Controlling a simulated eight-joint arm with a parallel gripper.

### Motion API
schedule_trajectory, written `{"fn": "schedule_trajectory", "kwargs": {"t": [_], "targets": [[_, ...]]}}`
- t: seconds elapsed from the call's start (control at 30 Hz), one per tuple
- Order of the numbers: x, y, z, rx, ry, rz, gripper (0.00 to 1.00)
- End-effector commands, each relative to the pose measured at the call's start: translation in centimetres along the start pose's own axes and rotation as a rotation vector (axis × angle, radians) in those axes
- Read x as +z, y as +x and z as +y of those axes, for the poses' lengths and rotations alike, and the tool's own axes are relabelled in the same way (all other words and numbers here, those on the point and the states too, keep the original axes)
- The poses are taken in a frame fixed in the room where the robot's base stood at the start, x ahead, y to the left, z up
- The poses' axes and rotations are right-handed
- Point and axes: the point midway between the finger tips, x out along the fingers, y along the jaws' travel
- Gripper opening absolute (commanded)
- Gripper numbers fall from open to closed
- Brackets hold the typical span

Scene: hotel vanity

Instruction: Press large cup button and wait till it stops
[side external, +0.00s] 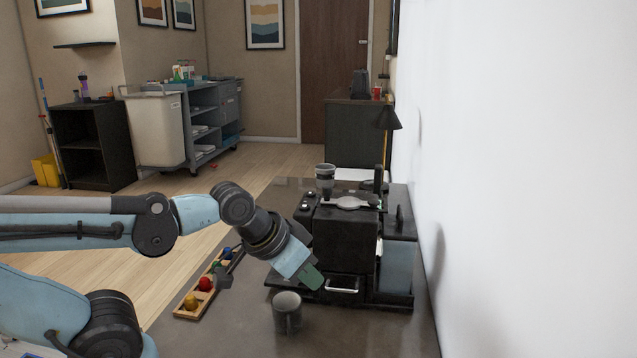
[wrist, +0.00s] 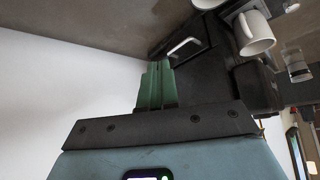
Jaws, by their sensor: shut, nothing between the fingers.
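A black coffee machine (side external: 343,235) stands on the dark counter against the white wall. Small round light-coloured buttons (side external: 306,200) show on its upper left corner; I cannot tell which is the large cup button. My gripper (side external: 313,280), with green fingers, is shut and empty. It is low in front of the machine, left of the silver handle (side external: 342,286) and below the buttons. In the wrist view the shut fingers (wrist: 155,84) point toward the machine's dark body (wrist: 205,70) and its silver handle (wrist: 184,47). The buttons cannot be made out there.
A grey mug (side external: 287,314) stands on the counter just below my gripper. The wrist view shows a white mug (wrist: 258,36) and a clear glass (wrist: 297,66). A wooden tray (side external: 207,290) with coloured balls lies left.

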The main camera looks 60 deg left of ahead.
Motion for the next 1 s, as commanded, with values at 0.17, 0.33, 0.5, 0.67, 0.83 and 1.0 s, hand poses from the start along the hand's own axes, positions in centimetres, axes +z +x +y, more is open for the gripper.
{"fn": "schedule_trajectory", "kwargs": {"t": [0.17,0.33,0.5,0.67,0.83,1.0], "targets": [[-3.8,-1.7,-2.0,0.015,-0.146,0.006,0.0],[-9.2,-4.5,-5.8,0.046,-0.368,0.037,0.0],[-13.5,-7.4,-9.8,0.077,-0.557,0.09,0.0],[-15.8,-9.4,-12.6,0.096,-0.668,0.132,0.0],[-16.8,-10.3,-13.7,0.105,-0.715,0.153,0.0],[-16.9,-10.4,-13.8,0.107,-0.719,0.155,0.0]]}}
